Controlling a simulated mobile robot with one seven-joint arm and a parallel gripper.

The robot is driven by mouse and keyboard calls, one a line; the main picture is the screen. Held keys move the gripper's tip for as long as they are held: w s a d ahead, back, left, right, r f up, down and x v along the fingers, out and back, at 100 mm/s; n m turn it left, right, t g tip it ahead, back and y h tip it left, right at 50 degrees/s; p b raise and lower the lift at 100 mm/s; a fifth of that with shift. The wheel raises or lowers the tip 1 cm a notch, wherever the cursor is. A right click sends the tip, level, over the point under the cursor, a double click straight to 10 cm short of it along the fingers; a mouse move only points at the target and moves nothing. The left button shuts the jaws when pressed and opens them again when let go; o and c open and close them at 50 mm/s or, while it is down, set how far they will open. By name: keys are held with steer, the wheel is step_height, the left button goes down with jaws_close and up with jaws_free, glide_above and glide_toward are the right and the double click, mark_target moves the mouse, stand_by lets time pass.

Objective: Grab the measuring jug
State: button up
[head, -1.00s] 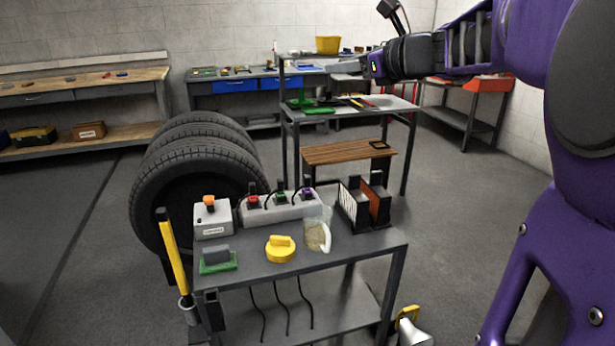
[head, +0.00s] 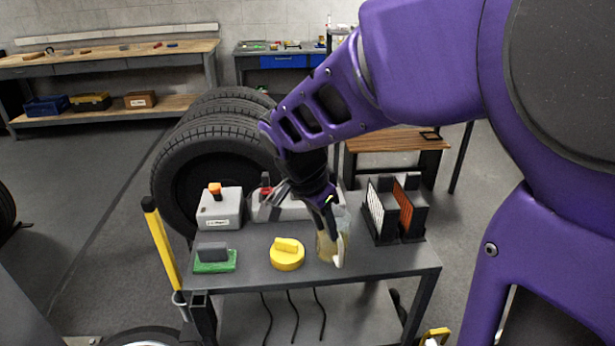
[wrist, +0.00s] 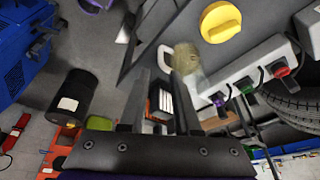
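The measuring jug (head: 327,246) is a clear vessel with a beige lower part and a white handle (head: 340,252). It stands upright near the right end of the grey cart top. My gripper (head: 328,207) is above it in the head view and hides part of its upper portion. In the wrist view the jug (wrist: 188,60) is just beyond and to the right of my fingertips. My gripper (wrist: 159,76) is open there, with nothing between the fingers.
A yellow knob-shaped piece (head: 287,255) sits left of the jug. A rack of upright plates (head: 395,212) stands close on its right. A grey box with coloured connectors (head: 268,207) is behind, partly hidden by my arm. A green-based block (head: 215,258) is at the left.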

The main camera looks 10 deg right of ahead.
mark_target(340, 255)
steer(key=shift+n, duration=0.3)
steer(key=x, duration=0.4)
steer(key=b+x, duration=0.1)
steer(key=x, duration=0.7)
steer(key=shift+w+d+r+b, duration=0.2)
steer(key=shift+w+d+b, duration=0.05)
steer(key=shift+b, duration=0.1)
steer(key=shift+w+b+x, duration=0.15)
steer(key=shift+b+x, duration=0.05)
steer(key=shift+x, duration=1.25)
steer(key=shift+w+b+x, duration=0.1)
steer(key=shift+b+x, duration=0.05)
steer(key=shift+x, duration=1.35)
steer(key=shift+d+r, duration=0.15)
steer(key=shift+c, duration=0.3)
jaws_close()
